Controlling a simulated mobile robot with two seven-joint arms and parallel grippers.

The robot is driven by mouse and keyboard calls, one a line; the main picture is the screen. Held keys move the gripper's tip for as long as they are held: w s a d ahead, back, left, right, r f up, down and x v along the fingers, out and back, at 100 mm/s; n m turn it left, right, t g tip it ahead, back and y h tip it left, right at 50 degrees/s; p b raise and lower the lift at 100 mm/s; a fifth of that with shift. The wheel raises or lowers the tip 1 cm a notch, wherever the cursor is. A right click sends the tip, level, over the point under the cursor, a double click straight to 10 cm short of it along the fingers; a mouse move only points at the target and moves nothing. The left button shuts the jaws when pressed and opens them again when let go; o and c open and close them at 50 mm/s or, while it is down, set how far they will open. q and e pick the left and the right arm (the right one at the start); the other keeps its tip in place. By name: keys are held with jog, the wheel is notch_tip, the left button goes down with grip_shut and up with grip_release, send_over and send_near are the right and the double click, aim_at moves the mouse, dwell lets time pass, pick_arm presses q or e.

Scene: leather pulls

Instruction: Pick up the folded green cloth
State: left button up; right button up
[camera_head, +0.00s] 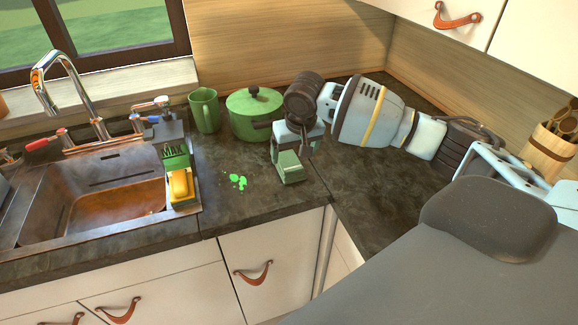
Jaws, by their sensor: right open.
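The folded green cloth (290,174) is a small, pale green, block-like shape on the dark countertop, right of the green splash. My right gripper (292,150) points down directly above it, its arm reaching in from the right. The jaws are open, with the fingers apart around the upper part of the cloth. I cannot tell whether they touch it. The gripper hides part of the cloth's top and back. My left gripper is not in view.
A green pot (254,116) and green mug (204,110) stand behind. Bright green splashes (237,181) mark the counter. A utensil holder (548,150) stands far right.

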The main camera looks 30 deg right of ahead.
aim_at(290, 163)
jog(key=x, duration=0.5)
jog(key=shift+w+a, duration=0.1)
jog(key=shift+a, duration=0.25)
jog(key=c, duration=1.1)
jog(key=shift+o, duration=0.2)
jog(key=shift+r, duration=0.1)
jog(key=shift+r, duration=0.45)
jog(key=r, duration=0.1)
jog(key=a+r, duration=0.1)
jog(key=shift+r, duration=0.35)
jog(key=a, duration=0.5)
jog(key=s+a+r, duration=0.1)
jog(key=a, duration=0.9)
jog(key=shift+s+r, duration=0.15)
jog(key=shift+s, duration=0.2)
